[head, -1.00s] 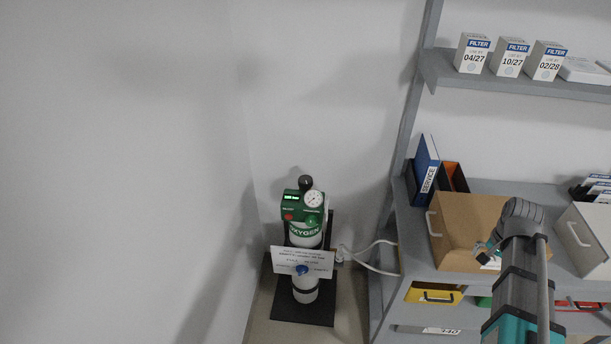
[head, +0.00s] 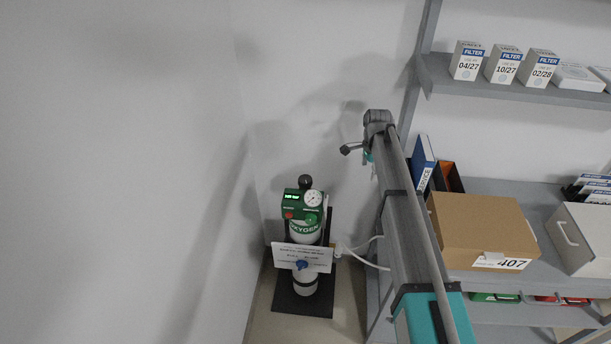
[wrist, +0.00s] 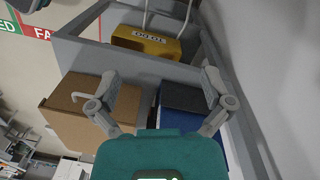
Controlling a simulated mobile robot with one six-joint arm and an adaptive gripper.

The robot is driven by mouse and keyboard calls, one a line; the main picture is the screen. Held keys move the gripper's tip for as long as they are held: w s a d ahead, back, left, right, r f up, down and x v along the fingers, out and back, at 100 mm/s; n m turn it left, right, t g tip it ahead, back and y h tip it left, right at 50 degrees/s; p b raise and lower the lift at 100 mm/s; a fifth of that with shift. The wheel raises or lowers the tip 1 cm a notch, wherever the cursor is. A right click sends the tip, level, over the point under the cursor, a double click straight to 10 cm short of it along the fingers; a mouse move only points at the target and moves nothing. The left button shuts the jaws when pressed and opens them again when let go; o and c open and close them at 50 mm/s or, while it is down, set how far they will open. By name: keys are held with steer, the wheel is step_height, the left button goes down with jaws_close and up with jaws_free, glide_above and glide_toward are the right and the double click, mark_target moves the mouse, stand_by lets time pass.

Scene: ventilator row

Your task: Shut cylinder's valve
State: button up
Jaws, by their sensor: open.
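The oxygen cylinder (head: 305,284) stands upright in the corner by the wall in the head view. It has a green head unit with a lit display (head: 291,197) and a round gauge (head: 313,198). A dark round knob (head: 305,181) sits on top, and a green knob (head: 311,218) is below the gauge. A white printed card with a blue round part (head: 301,265) hangs across its front. In the wrist view my gripper (wrist: 158,92) is open and empty, with the cylinder out of sight. In the head view my arm's end is above and right of the cylinder, apart from it.
A grey shelf unit (head: 516,302) stands right of the cylinder, with a cardboard box (head: 480,228), blue binder (head: 424,163) and white box (head: 583,238). Filter boxes (head: 504,66) stand on the upper shelf. A yellow bin (wrist: 146,42) shows in the wrist view. A pale hose runs beside the cylinder.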

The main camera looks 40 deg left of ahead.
step_height(320, 180, up, 2)
steer(key=m+p, duration=0.2)
glide_above(305, 178)
steer(key=shift+w+a+r, duration=0.2)
steer(key=shift+w+a, duration=0.05)
steer(key=shift+w, duration=0.05)
steer(key=shift+f, duration=0.2)
steer(key=f+b, duration=1.3)
steer(key=shift+s+d+f+b, duration=0.2)
steer(key=shift+s+d+b, duration=0.15)
steer(key=shift+b, duration=0.05)
steer(key=c, duration=1)
